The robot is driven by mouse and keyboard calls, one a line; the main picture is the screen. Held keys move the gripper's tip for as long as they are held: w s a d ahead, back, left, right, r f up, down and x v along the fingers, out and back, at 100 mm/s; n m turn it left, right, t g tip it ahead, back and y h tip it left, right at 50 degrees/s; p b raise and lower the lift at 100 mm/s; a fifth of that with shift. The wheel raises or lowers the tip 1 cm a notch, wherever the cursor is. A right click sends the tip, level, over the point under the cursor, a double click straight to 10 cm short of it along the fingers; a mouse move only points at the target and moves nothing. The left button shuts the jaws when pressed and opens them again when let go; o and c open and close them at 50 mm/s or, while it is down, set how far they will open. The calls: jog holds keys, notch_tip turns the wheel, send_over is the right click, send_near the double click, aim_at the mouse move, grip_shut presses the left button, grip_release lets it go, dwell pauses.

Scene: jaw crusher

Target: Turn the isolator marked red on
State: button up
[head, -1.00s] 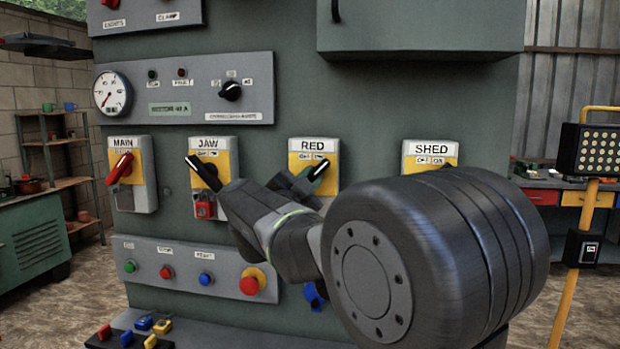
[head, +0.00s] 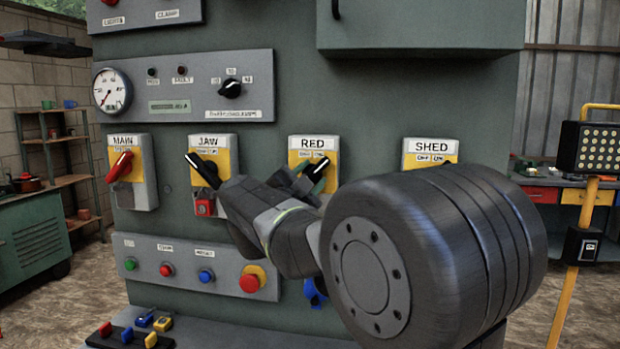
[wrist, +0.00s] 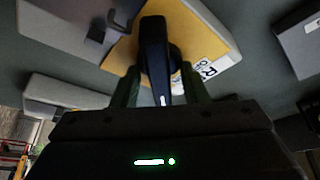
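The isolator labelled RED (head: 313,144) is a yellow and white box on the grey-green panel. Its black handle (head: 319,168) points up and right, toward the ON side of the label. My gripper (head: 296,182) is at this isolator, partly covering its lower part. In the wrist view, the black handle (wrist: 155,50) stands between the two dark green fingers of my gripper (wrist: 158,85). Narrow gaps show beside the handle, so the fingers look open around it. Contact at the fingertips is hard to see.
The JAW isolator (head: 211,143) is left of RED, its handle pointing up-left; MAIN (head: 122,141) is farther left with a red handle. SHED (head: 430,150) is at right, partly hidden by my arm. A button panel (head: 215,260) is below, a cabinet (head: 420,28) above.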

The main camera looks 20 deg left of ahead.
jog(key=b+v, duration=0.1)
jog(key=v, duration=1.2)
jog(key=shift+s+f, duration=0.15)
jog(key=shift+s, duration=0.25)
jog(key=shift+w, duration=0.1)
jog(key=p+x, duration=0.1)
jog(key=x, duration=1.2)
jog(key=shift+w+r, duration=0.2)
jog(key=shift+w, duration=0.15)
jog(key=d+b+v, duration=0.1)
jog(key=v, duration=1.3)
jog(key=x, duration=0.9)
jog(key=a+p+x, duration=0.1)
jog(key=x, duration=0.4)
jog(key=shift+w, duration=0.15)
jog(key=shift+f+n+t+y+b, duration=0.15)
jog(key=shift+n+t+y+b, duration=0.2)
jog(key=shift+n, duration=0.75)
jog(key=n+y, duration=0.1)
jog(key=n, duration=0.2)
jog(key=n+y, duration=0.2)
jog(key=shift+n+t, duration=0.25)
jog(key=shift+n, duration=0.15)
jog(key=shift+r, duration=0.2)
